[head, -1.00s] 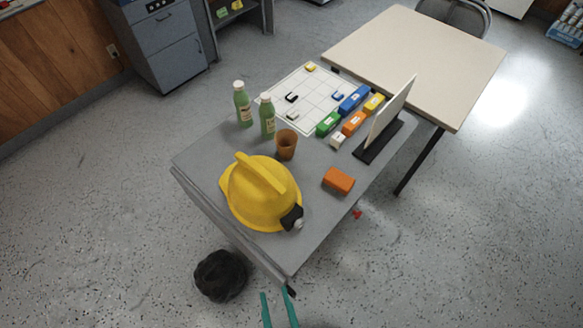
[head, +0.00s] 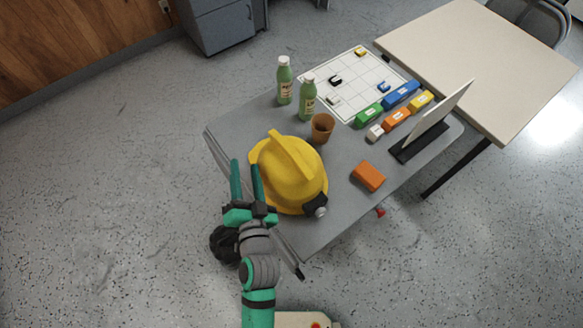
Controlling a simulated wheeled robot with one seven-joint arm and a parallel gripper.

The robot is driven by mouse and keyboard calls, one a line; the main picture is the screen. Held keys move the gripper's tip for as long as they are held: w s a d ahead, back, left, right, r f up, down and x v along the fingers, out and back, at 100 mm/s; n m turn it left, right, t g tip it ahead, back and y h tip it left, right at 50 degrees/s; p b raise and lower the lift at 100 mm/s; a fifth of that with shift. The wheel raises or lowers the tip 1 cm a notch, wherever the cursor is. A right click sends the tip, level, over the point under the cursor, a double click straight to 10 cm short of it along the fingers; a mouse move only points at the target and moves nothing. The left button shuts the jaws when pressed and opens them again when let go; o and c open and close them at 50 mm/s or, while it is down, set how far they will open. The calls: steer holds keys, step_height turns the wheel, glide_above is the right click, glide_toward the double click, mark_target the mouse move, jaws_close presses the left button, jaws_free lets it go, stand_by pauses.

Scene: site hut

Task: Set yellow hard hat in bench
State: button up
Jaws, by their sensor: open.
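The yellow hard hat (head: 290,182) rests on the near end of the grey bench (head: 345,208), with a dark lamp on its front at lower right. My gripper (head: 246,172) is open, with its two teal fingers parallel and empty. It is at the left side of the hat, over the bench's near edge in the head view. One finger appears close to the hat's side; I cannot tell whether it touches.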

steer(key=w+a+r+n+g+y, duration=0.3)
steer(key=w+a+r+n+y, duration=0.3)
steer(key=r, duration=0.3)
steer(key=w+a+r+n+g+y, duration=0.35)
steer(key=w+a+r+y, duration=0.2)
steer(key=a+r, duration=0.4)
steer(key=n+g+h, duration=0.4)
steer(key=g+h, duration=0.7)
steer(key=h, duration=0.4)
glide_above(291, 151)
step_height(291, 151, down, 5)
steer(key=shift+t, duration=0.25)
steer(key=f, duration=0.3)
steer(key=w+f, duration=0.1)
steer(key=f, duration=0.1)
steer(key=shift+a+f, duration=0.1)
steer(key=shift+a, duration=0.15)
steer(key=shift+s+f, duration=0.1)
steer(key=shift+f, duration=0.1)
steer(key=f, duration=0.4)
steer(key=shift+s+d+f, duration=0.1)
steer(key=shift+s+d, duration=0.25)
steer(key=shift+d, duration=0.05)
steer(key=shift+f, duration=0.25)
steer(key=shift+a, duration=0.1)
